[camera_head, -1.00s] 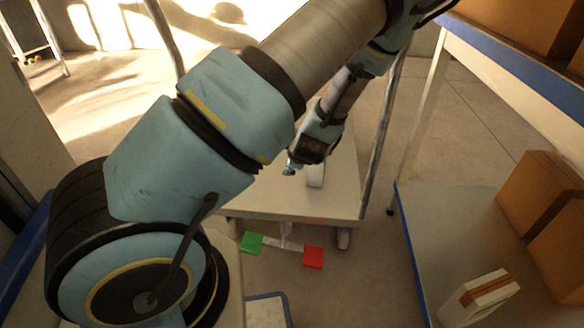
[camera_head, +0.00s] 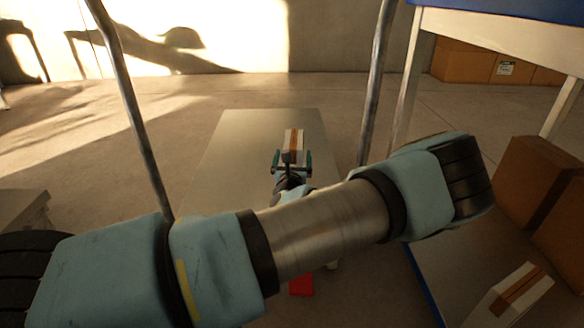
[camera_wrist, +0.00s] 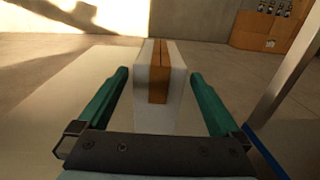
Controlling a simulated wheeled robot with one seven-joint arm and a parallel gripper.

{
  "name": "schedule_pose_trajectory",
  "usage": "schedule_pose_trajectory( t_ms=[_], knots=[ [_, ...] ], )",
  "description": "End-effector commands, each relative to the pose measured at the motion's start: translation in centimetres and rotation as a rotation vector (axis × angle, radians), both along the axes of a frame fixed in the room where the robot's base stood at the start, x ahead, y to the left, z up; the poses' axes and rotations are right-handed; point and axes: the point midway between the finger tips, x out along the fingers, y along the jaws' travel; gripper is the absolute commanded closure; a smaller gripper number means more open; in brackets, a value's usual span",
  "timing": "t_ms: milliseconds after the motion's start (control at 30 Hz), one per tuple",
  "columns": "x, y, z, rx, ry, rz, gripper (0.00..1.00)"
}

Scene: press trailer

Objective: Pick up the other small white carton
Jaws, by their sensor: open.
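A small white carton with a brown tape strip stands on a flat cart platform (camera_head: 238,135), in the middle of the head view (camera_head: 288,138). In the wrist view the same white carton (camera_wrist: 142,82) stands upright, beyond and between my fingers. My gripper (camera_head: 292,162) is open at the near side of this carton; in the wrist view its teal fingers (camera_wrist: 159,76) lie to the left and right with a gap on each side. A second white carton (camera_head: 512,298) with brown tape lies on the grey surface at the lower right, away from my gripper.
Metal poles (camera_head: 376,85) rise beside the cart on both sides. A blue-edged table (camera_head: 440,255) at the right bears brown boxes (camera_head: 540,190). A red block (camera_head: 301,285) shows below my arm. Platform around the carton is clear.

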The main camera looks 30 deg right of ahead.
Motion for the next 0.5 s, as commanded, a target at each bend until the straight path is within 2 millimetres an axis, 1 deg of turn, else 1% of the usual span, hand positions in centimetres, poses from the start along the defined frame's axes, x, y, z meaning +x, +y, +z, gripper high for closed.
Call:
schedule_pose_trajectory(
  t_ms=[167, 333, 500],
  knots=[
    [1.2, -0.6, -0.2, -0.002, 0.000, 0.002, 0.00],
    [3.5, -1.7, -0.5, -0.004, 0.001, 0.004, 0.00],
    [4.9, -2.6, -0.3, -0.002, 0.002, 0.001, 0.00]
  ],
)
